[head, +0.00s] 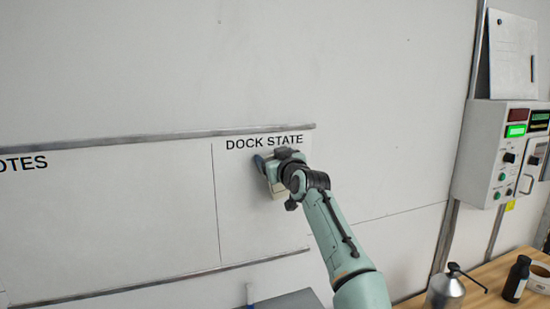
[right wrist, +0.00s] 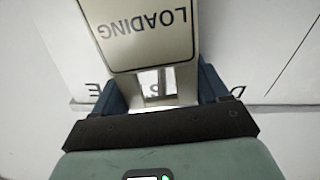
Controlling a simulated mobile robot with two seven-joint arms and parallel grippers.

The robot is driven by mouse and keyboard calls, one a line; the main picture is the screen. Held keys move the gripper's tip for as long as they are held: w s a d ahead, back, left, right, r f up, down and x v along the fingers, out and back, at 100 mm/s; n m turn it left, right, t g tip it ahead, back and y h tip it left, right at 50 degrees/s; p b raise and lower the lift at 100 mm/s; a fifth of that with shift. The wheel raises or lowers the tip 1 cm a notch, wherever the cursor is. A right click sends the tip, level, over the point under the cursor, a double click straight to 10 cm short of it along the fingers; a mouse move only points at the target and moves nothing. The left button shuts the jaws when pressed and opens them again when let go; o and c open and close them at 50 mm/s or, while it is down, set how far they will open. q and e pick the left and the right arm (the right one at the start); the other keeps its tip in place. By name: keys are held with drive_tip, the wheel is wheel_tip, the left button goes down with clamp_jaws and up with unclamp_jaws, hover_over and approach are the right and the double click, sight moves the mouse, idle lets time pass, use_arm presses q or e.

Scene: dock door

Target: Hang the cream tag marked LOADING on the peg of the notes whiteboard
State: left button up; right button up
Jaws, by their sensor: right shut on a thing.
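The cream tag marked LOADING (right wrist: 140,40) fills the top of the right wrist view, its letters upside down there. My right gripper (head: 268,166) is shut on the tag's narrower slotted end, with a blue finger on each side. In the head view a small part of the tag (head: 278,193) shows below the gripper, in front of the DOCK STATE panel (head: 260,230). I cannot tell whether the tag touches the board or a peg, as the gripper covers that spot. The notes whiteboard (head: 110,220) is at the left, cut off by the frame; no peg shows on it.
A control box (head: 495,150) with a green display is on the wall at the right. A black bottle (head: 516,278) and a metal can (head: 444,293) stand on a wooden bench (head: 487,272) at the lower right. The wall above the boards is clear.

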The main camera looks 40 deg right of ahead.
drive_tip(key=shift+w+f, duration=0.25)
drive_tip(key=shift+f, duration=0.25)
drive_tip(key=o, duration=1.1)
drive_tip(key=shift+o, duration=1.2)
drive_tip(key=shift+d+f, duration=0.1)
drive_tip(key=shift+d, duration=0.05)
use_arm(q)
drive_tip(key=shift+d, duration=0.1)
use_arm(e)
drive_tip(key=shift+s+a+f, duration=0.1)
drive_tip(key=shift+a, duration=0.15)
use_arm(q)
drive_tip(key=s+f+g+b, duration=0.1)
drive_tip(key=s+f+b, duration=0.7)
drive_tip(key=f, duration=0.2)
use_arm(e)
drive_tip(key=r+v, duration=0.1)
drive_tip(key=v, duration=1.2)
drive_tip(key=shift+s+d+r, duration=0.25)
drive_tip(key=shift+s+d, duration=0.05)
drive_tip(key=shift+s, duration=0.2)
